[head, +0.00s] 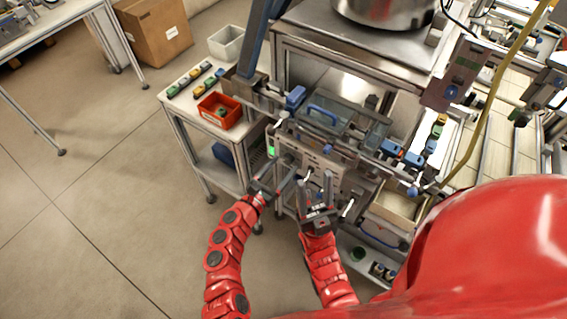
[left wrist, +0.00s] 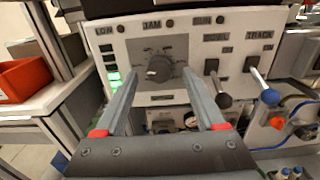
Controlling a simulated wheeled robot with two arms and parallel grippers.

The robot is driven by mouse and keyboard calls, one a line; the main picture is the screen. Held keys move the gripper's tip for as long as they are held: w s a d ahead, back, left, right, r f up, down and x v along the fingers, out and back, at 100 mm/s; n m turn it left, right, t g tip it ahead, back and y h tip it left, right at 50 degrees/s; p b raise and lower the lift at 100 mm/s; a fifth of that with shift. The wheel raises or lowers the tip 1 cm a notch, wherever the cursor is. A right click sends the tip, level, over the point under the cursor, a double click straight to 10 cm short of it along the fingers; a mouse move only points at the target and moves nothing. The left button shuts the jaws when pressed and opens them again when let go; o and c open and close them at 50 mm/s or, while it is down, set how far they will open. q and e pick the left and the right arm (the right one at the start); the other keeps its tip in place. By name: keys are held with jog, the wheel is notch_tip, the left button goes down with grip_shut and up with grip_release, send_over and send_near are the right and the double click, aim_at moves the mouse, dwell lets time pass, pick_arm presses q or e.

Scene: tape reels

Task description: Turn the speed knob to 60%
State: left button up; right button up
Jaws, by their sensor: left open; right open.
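The speed knob (left wrist: 158,70) is a round grey-black knob on a square grey dial plate, on a light control panel (left wrist: 120,57), in the left wrist view. My left gripper (left wrist: 160,80) is open, its fingers reaching toward the dial on either side of the knob. I cannot tell whether they touch it. The knob's pointer and scale are too small to read surely. In the head view my left gripper (head: 277,180) is in front of the panel (head: 325,165). My right gripper (head: 317,182) is open and empty, just right of the left one.
Right of the dial stand a dark-knobbed lever (left wrist: 223,100) and a blue-knobbed lever (left wrist: 270,97). A green light column (left wrist: 114,78) is left of it. A red bin (head: 219,110) stands on a side table left of the machine. Open floor lies at left.

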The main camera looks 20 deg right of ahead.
pick_arm(q)
jog(key=shift+w+d, duration=0.4)
jog(key=shift+d, duration=0.1)
grip_shut()
